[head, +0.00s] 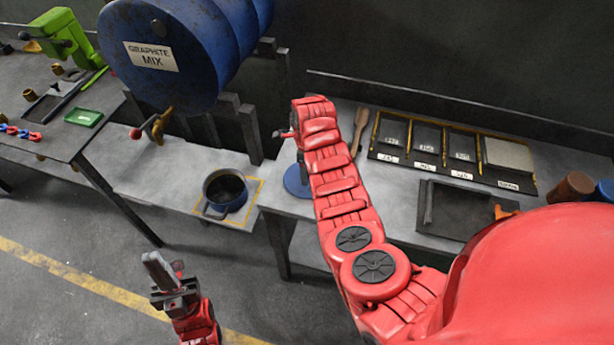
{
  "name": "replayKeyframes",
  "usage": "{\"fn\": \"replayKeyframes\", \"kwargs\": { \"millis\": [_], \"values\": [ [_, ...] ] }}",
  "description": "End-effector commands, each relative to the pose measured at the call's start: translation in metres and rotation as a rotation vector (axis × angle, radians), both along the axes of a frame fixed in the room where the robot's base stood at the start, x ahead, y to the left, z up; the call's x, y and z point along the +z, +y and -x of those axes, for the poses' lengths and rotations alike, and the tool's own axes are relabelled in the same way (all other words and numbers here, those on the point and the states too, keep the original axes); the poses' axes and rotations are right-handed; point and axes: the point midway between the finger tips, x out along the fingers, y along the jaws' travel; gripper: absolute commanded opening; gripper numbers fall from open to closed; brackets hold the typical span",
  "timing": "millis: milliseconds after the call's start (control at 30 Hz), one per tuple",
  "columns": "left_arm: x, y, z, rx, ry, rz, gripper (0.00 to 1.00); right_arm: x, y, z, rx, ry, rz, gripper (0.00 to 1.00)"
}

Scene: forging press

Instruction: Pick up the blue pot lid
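The blue pot lid (295,183) lies on the grey bench, a round blue disc partly hidden behind my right arm. A blue pot (225,192) with a dark inside stands on the lower shelf to its left, inside a yellow marked square. My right arm reaches in from the right, and its end is just above the lid in the picture. Only a small dark part of the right gripper (284,134) shows; its fingers are hidden, and I cannot tell if it touches the lid. My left gripper (158,269) is low at the left, its grey fingers together and empty, far from the lid.
A blue "GRAPHITE MIX" drum (180,55) lies on its side above the shelf. A wooden spatula (358,130) and a labelled row of trays (455,150) are on the right bench. A left table (60,140) holds a green press and small parts.

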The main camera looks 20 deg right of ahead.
Motion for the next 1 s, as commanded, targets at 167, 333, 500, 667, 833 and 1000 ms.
{"fn": "replayKeyframes", "kwargs": {
  "millis": [167, 333, 500, 667, 833, 1000],
  "values": [
    [-0.0002, 0.0000, 0.0000, 0.000, 0.000, 0.000, 0.00, -0.0004, -0.0002, -0.0003, 0.000, -0.001, 0.000, 0.71],
    [-0.0003, 0.0000, 0.0000, 0.000, 0.000, 0.000, 0.00, -0.0004, -0.0001, -0.0004, -0.001, -0.001, 0.000, 0.46],
    [-0.0002, 0.0000, 0.0000, 0.000, 0.000, 0.000, 0.00, -0.0003, -0.0001, -0.0004, -0.001, -0.001, 0.000, 0.16],
    [-0.0002, 0.0000, 0.0000, 0.000, 0.000, 0.000, 0.00, -0.0002, -0.0001, -0.0004, -0.001, -0.001, 0.000, 0.00],
    [-0.0002, 0.0000, 0.0000, 0.000, 0.000, 0.000, 0.00, 0.0000, -0.0002, -0.0005, -0.001, -0.001, 0.000, 0.00],
    [-0.0005, 0.0000, 0.0000, 0.000, 0.000, 0.000, 0.00, 0.0002, -0.0002, -0.0006, -0.001, -0.002, 0.000, 0.00]
  ]
}}
